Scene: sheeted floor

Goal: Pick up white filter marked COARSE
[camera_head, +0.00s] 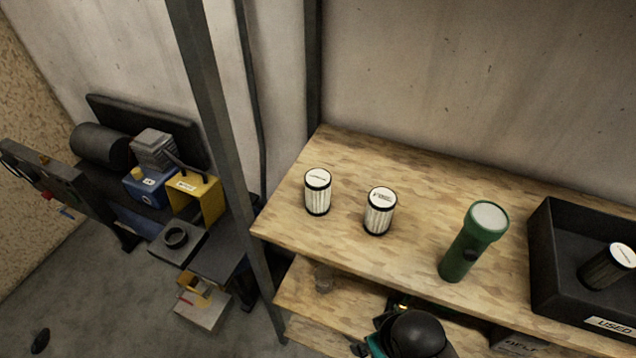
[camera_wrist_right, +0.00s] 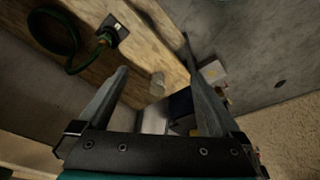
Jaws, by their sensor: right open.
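Two white pleated filters with black end rims stand upright on the wooden top shelf in the head view. One is the left filter (camera_head: 318,196); the other is the right filter (camera_head: 379,214), a little nearer the front edge. Each has a printed top label too small to read, so I cannot tell which says COARSE. My right gripper (camera_wrist_right: 155,55) is open and empty in the right wrist view, by the wooden shelving, with neither white filter visible there. My left gripper is not in view.
A green flashlight (camera_head: 468,246) stands right of the filters. A black bin (camera_head: 556,277) labelled USED holds a dark filter (camera_head: 608,268). A small clear jar (camera_head: 324,279) is on the lower shelf. A metal post (camera_head: 222,150) rises at the shelf's left end.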

